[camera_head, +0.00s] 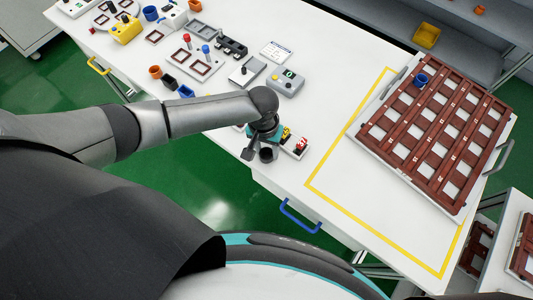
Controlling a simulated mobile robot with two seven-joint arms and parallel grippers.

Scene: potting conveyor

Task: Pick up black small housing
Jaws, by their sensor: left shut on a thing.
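My left gripper (257,149) points down near the front edge of the white table, its arm coming in from the left. A black small housing (266,155), a dark cup shape, is at its fingertips; the gripper is shut on it. The wrist hides part of the fingers, and I cannot tell whether the housing touches the table. Another black housing (170,82) stands further left, between an orange and a blue one. My right gripper is not in view.
A light holder with yellow and red parts (296,146) is close right of the gripper. A brown gridded tray (437,132) holding a blue housing (421,80) is at the right. A grey button box (286,81) stands behind.

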